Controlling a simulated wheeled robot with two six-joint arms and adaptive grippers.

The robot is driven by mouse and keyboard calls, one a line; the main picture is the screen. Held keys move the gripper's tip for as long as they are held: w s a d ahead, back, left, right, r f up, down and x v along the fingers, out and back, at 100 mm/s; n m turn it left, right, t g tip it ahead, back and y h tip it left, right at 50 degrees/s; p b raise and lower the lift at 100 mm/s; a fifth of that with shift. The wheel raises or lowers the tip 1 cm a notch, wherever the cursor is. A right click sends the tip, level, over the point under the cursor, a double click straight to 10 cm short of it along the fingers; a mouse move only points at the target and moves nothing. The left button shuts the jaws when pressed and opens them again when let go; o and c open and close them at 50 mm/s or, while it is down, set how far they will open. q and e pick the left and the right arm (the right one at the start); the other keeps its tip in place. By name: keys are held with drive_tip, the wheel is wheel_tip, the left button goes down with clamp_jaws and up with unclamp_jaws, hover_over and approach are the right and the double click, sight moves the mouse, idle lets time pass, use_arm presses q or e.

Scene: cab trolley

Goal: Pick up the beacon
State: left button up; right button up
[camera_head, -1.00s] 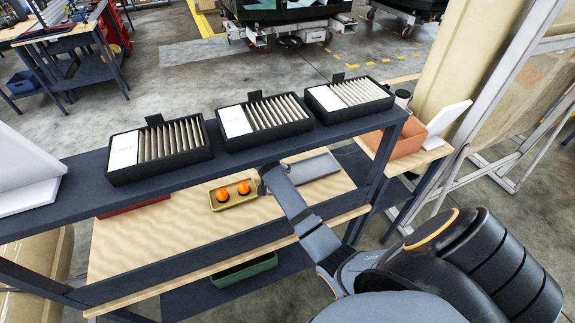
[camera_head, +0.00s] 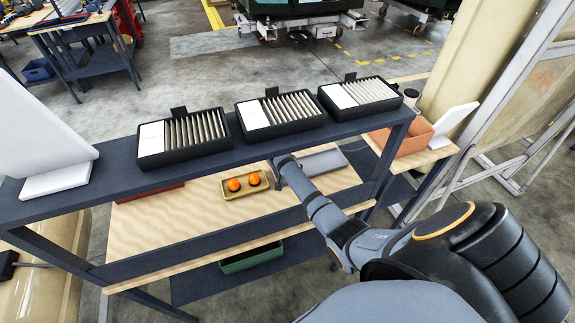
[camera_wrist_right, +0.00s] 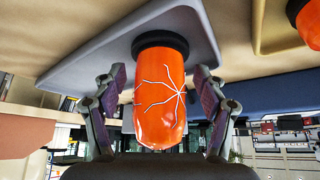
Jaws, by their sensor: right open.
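An orange beacon (camera_wrist_right: 160,105) with a black base and white crack-like lines shows in the right wrist view, its base against a grey tray (camera_wrist_right: 85,65). That view looks upside down. My right gripper (camera_wrist_right: 160,73) is open, with one finger on each side of this beacon; I cannot tell if either touches it. In the head view this beacon is hidden by my right arm, and the grey tray (camera_head: 325,162) shows partly behind it. Two other orange beacons (camera_head: 234,185) (camera_head: 254,180) stand in a yellow tray (camera_head: 240,195). My left gripper is not in view.
A dark upper shelf (camera_head: 110,160) carries black boxes (camera_head: 185,137) (camera_head: 278,115) (camera_head: 359,97) above the wooden work surface (camera_head: 160,225). A white panel stands on the left (camera_head: 40,130). An orange bin (camera_head: 405,137) is on the right; a green bin (camera_head: 250,258) sits below.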

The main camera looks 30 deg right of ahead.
drive_tip(key=shift+s+r, duration=0.1)
drive_tip(key=c, duration=1.4)
drive_tip(key=shift+o, duration=0.2)
drive_tip(key=shift+r, duration=0.4)
wheel_tip(320, 180, up, 5)
drive_tip(key=shift+r+b, duration=0.2)
drive_tip(key=shift+b, duration=0.55)
drive_tip(key=shift+a+r+b, duration=0.2)
drive_tip(key=shift+a+b, duration=0.15)
drive_tip(key=shift+a, duration=0.15)
drive_tip(key=w+a+b, duration=0.4)
drive_tip(key=a+b, duration=0.2)
drive_tip(key=a, duration=1)
drive_tip(key=shift+a, duration=0.3)
